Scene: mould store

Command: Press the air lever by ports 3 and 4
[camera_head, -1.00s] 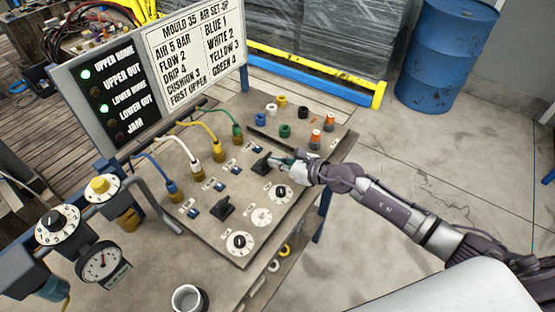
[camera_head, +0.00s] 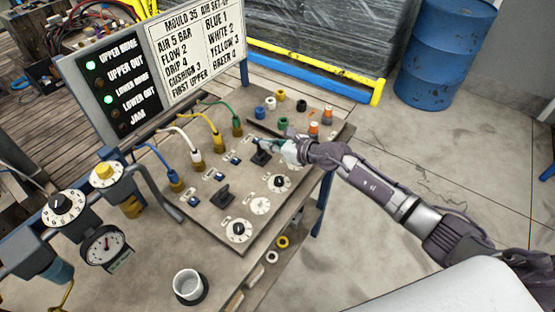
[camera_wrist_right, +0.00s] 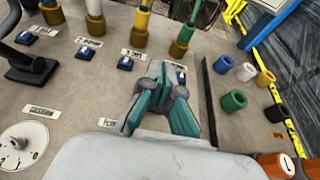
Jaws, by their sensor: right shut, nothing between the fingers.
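The grey panel (camera_head: 215,223) carries two black levers. The far lever (camera_head: 261,158), beside the yellow and green hoses' ports, is partly covered by my right gripper (camera_head: 272,146). Its fingers are shut and empty, close above that lever; I cannot tell whether they touch it. In the right wrist view the shut teal fingertips (camera_wrist_right: 161,76) point at the panel and the far lever is hidden behind them. The near lever (camera_head: 222,195) stands by the blue and white hoses' ports; it also shows in the wrist view (camera_wrist_right: 36,66). My left gripper is out of view.
Blue, white, yellow (camera_head: 214,136) and green (camera_head: 237,122) hoses plug into brass ports. Coloured caps (camera_head: 283,124) and orange-topped parts (camera_head: 314,129) stand beyond the gripper. Dials (camera_head: 239,231) line the front. The sign board (camera_head: 110,90) shows green lamps at UPPER HOME and LOWER HOME.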

